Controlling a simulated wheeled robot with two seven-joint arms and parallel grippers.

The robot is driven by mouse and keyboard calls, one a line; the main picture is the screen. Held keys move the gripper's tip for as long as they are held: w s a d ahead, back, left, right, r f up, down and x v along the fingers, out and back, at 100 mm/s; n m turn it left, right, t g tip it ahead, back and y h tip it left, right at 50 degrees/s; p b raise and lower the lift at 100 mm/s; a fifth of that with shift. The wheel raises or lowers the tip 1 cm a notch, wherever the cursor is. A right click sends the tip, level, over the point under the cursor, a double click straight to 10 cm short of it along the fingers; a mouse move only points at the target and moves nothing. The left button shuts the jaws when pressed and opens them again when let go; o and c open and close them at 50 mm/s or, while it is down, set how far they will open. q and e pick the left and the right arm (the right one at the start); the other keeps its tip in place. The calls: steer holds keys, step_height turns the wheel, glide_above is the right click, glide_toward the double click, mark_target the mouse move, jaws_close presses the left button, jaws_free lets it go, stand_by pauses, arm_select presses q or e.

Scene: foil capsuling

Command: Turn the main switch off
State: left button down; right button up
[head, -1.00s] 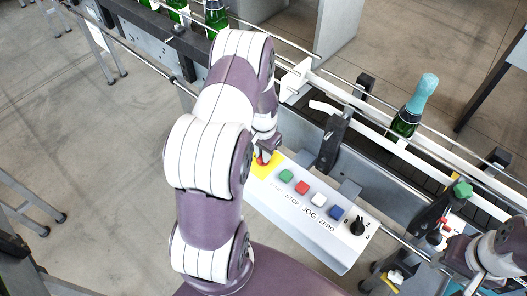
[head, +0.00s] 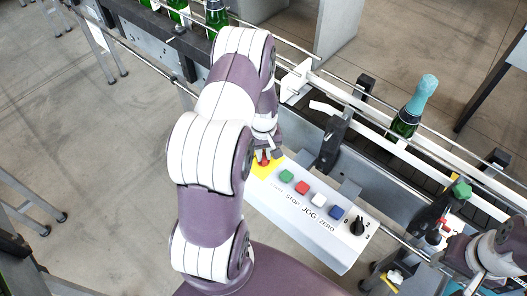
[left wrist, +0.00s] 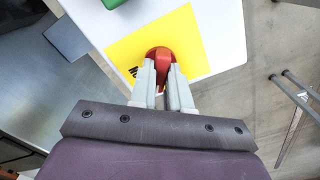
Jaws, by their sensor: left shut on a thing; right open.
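The main switch is a red rotary knob (head: 263,160) on a yellow plate (head: 258,171) at the left end of the white control panel. My left gripper (head: 267,151) reaches down to it. In the left wrist view my left gripper (left wrist: 161,72) has its two pale fingers shut on the red knob (left wrist: 160,54), one on each side. The yellow plate (left wrist: 195,40) lies beneath, with dark marks partly hidden by a finger. My right arm shows at the lower right, with its gripper (head: 446,258) small and apart from the panel.
The panel (head: 330,250) also carries green, red, white and blue buttons and a black selector (head: 357,227). Behind it runs a conveyor with guide rails (head: 385,130) and a green bottle with a teal foil top (head: 410,113). More green bottles (head: 217,17) stand at upper left.

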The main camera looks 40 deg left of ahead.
mark_target(264, 156)
arm_select(q)
steer(key=n, duration=0.3)
steer(key=shift+w+r+n, duration=0.15)
steer(key=shift+n, duration=1.95)
steer(key=c, duration=1.1)
jaws_free()
step_height(264, 156, up, 13)
steer(key=shift+d+f+b, duration=0.1)
steer(key=shift+f+b, duration=0.05)
steer(key=shift+b, duration=0.7)
